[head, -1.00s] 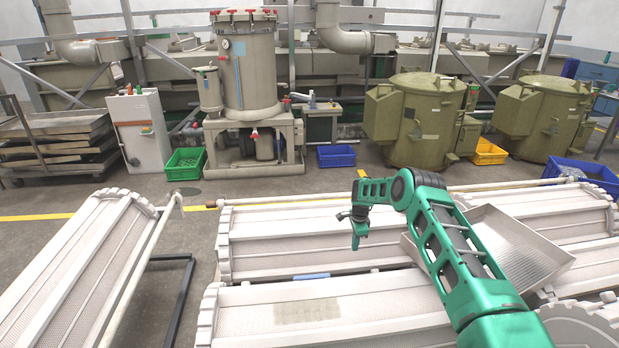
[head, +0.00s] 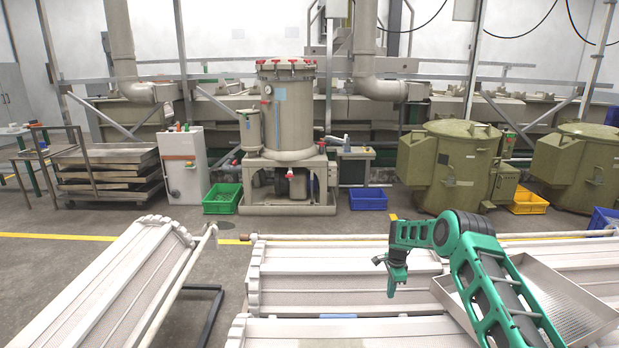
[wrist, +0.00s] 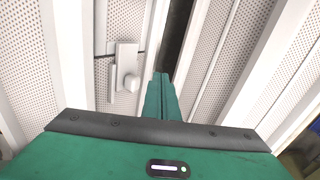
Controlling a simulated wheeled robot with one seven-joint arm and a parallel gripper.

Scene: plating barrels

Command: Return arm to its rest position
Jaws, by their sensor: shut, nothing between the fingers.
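My green arm reaches in from the lower right in the head view, bends at a black joint and hangs its gripper (head: 396,285) downward above the white plating barrels (head: 345,268). In the wrist view my gripper's fingers (wrist: 160,92) are together with nothing between them. Below them are perforated white barrel panels (wrist: 222,80) and a white latch-like fitting (wrist: 126,75). The fingers appear apart from the panels. A metal tray (head: 570,305) lies behind my forearm on the right, partly hidden by it.
Behind stand a filter tank (head: 292,115), green drums (head: 452,165), a green bin (head: 222,198), a blue bin (head: 368,199) and a yellow bin (head: 527,201).

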